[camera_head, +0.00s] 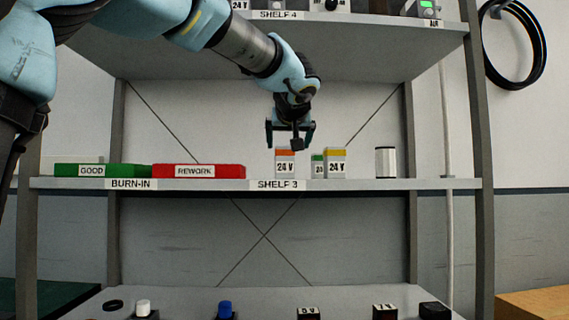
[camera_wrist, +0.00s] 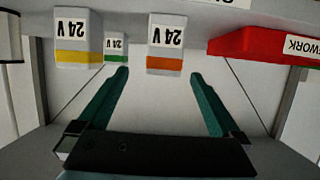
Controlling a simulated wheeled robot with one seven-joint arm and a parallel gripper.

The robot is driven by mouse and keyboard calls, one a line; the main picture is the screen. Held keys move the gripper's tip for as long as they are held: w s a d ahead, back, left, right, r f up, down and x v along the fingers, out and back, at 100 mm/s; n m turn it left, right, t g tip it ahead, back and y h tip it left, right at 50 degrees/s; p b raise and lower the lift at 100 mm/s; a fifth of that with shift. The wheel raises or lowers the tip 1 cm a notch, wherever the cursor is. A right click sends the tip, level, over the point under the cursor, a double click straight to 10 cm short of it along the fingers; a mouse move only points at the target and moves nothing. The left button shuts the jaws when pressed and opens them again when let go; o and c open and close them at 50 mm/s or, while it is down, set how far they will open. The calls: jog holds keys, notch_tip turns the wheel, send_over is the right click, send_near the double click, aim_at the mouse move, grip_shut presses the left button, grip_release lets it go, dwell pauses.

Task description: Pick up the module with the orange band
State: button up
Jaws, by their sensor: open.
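The module with the orange band (camera_head: 285,162) stands upright on shelf 3, a pale grey block marked 24 V. In the wrist view, upside down, the orange-band module (camera_wrist: 166,48) is beyond the fingertips and between their lines. My gripper (camera_head: 290,142) is open and empty, just above the module in the head view. Its two dark green fingers also show in the wrist view (camera_wrist: 159,74), apart from the module. A small green-band module (camera_head: 317,166) and a larger yellow-band module (camera_head: 335,162) stand to the right of it in the head view.
A red REWORK bin (camera_head: 198,171) and a green GOOD bin (camera_head: 80,170) are to the left. Shelf 4 (camera_head: 400,38) hangs overhead. Bare shelf lies between the red bin and the orange-band module.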

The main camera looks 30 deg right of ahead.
aim_at(285, 150)
jog(key=p+x, duration=0.1)
jog(key=x, duration=0.2)
jog(key=shift+w, duration=0.15)
jog(key=p+x, duration=0.3)
jog(key=x, duration=0.1)
jog(key=shift+w+a+r, duration=0.1)
jog(key=shift+w, duration=0.3)
jog(key=shift+w+f, duration=0.25)
jog(key=shift+w, duration=0.05)
grip_shut()
